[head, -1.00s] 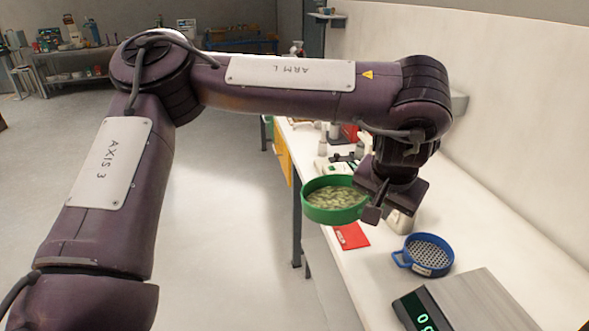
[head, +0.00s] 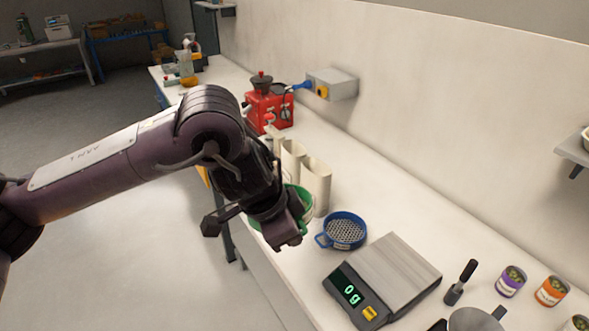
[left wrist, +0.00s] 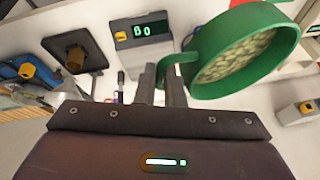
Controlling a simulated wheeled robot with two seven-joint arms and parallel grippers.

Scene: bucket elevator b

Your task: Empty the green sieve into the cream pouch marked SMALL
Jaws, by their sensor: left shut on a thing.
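My left gripper (head: 284,228) is shut on the handle of the green sieve (head: 305,203), seen between the fingers in the left wrist view (left wrist: 165,85). In that view the sieve (left wrist: 283,65) holds many pale green pieces. In the head view my gripper hides most of the sieve, so its tilt is hard to tell. Two tall cream pouches, a farther one (head: 291,158) and a nearer one (head: 317,183), stand open on the bench just behind the sieve. No marking is readable on either. My right gripper is not in view.
A blue sieve (head: 345,231) and a scale (head: 398,272) reading 0 g lie to the right on the bench. A red machine (head: 268,108) stands beyond the pouches. Small tins (head: 511,281) and a black-handled tool (head: 460,283) are at the far right.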

